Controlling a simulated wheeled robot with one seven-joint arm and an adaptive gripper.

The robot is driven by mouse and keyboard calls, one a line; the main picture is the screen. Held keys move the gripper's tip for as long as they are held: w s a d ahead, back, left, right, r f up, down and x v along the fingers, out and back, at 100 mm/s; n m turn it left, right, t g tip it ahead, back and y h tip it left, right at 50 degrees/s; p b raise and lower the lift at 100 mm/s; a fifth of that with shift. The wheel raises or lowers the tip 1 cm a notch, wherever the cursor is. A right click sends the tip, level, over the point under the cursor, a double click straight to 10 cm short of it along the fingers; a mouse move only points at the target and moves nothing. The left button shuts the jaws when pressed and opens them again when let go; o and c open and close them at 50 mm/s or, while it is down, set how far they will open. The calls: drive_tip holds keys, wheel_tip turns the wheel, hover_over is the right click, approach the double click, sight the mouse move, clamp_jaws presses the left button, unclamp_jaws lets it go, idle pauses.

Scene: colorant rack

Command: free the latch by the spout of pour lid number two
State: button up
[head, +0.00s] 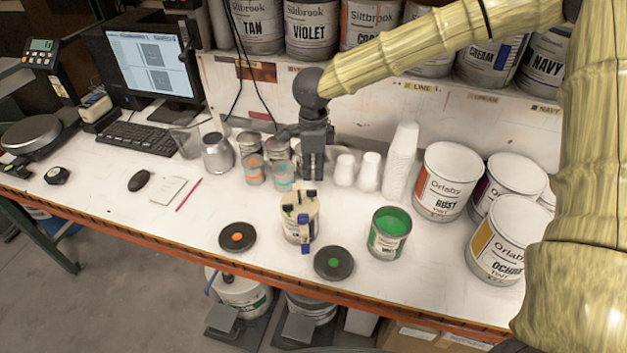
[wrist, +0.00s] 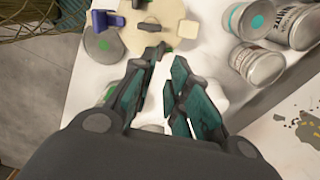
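A cream pour lid (head: 296,208) sits on a small can (head: 296,236) near the table's front edge; its number is not legible. It also shows at the top of the wrist view (wrist: 132,42). A blue part (head: 304,235) hangs over its front side and shows at the lid's left in the wrist view (wrist: 105,20). Small black pieces (wrist: 149,25) stand on the lid, with a cream block (wrist: 187,30) at its right. I cannot tell which part is the latch. My gripper (head: 313,178) points down behind the lid, open and empty, its fingertips (wrist: 168,57) close to the lid's rim.
Black discs with an orange dot (head: 237,237) and a green dot (head: 333,263) flank the can. An open can of green paint (head: 388,236) stands to the right. Small cans (head: 253,170) stand left, stacked white cups (head: 402,160) behind, larger paint cans (head: 446,182) right.

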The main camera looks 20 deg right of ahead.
drive_tip(key=shift+r, duration=2.4)
drive_tip(key=shift+s+f, duration=0.1)
